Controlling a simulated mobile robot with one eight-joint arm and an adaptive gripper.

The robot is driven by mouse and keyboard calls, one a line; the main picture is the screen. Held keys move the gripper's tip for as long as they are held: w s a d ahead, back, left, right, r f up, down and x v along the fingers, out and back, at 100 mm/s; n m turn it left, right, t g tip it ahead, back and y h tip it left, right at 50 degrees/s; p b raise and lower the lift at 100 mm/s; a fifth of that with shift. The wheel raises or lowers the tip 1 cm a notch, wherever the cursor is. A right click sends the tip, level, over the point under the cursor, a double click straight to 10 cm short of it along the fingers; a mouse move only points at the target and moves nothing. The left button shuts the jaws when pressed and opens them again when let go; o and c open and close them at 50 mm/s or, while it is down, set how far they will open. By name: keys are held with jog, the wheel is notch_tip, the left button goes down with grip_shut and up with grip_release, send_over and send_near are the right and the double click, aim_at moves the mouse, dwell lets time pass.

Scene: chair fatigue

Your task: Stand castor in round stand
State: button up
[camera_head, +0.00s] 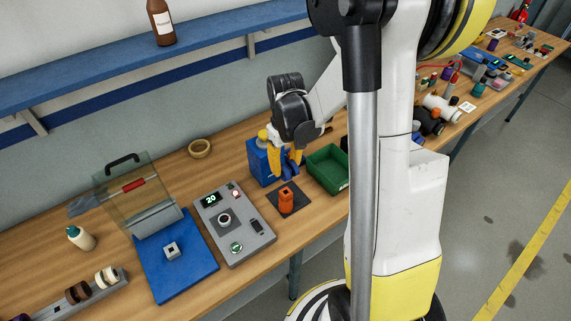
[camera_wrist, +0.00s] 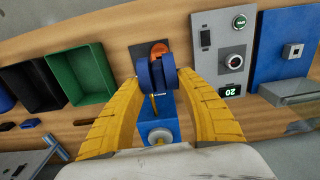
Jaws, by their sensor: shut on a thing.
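The castor (camera_wrist: 156,73), with dark blue twin wheels and what looks like a thin yellow stem, is between the two yellow fingers of my gripper (camera_wrist: 158,82) in the wrist view. The fingers are shut on it. In the head view my gripper (camera_head: 287,166) is above the bench, just behind an orange upright cylinder (camera_head: 287,201) on a dark square plate, which looks like the round stand. In the wrist view the castor partly covers this orange cylinder (camera_wrist: 158,48). I cannot tell the gap between them.
A blue box (camera_head: 262,165) with a knob stands close behind my gripper. A green bin (camera_head: 327,166) is to the right. A grey control panel (camera_head: 234,224) reading 20 and a blue base (camera_head: 176,262) with a clear guard are to the left. A blue shelf (camera_head: 200,38) runs above.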

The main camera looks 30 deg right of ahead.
jog(key=shift+f+b, duration=1.9)
jog(key=shift+f, duration=0.45)
jog(key=shift+f+b, duration=1.7)
jog(key=shift+b, duration=0.45)
jog(key=o, duration=1.1)
notch_tip(320, 180, up, 12)
jog(key=shift+r, duration=0.1)
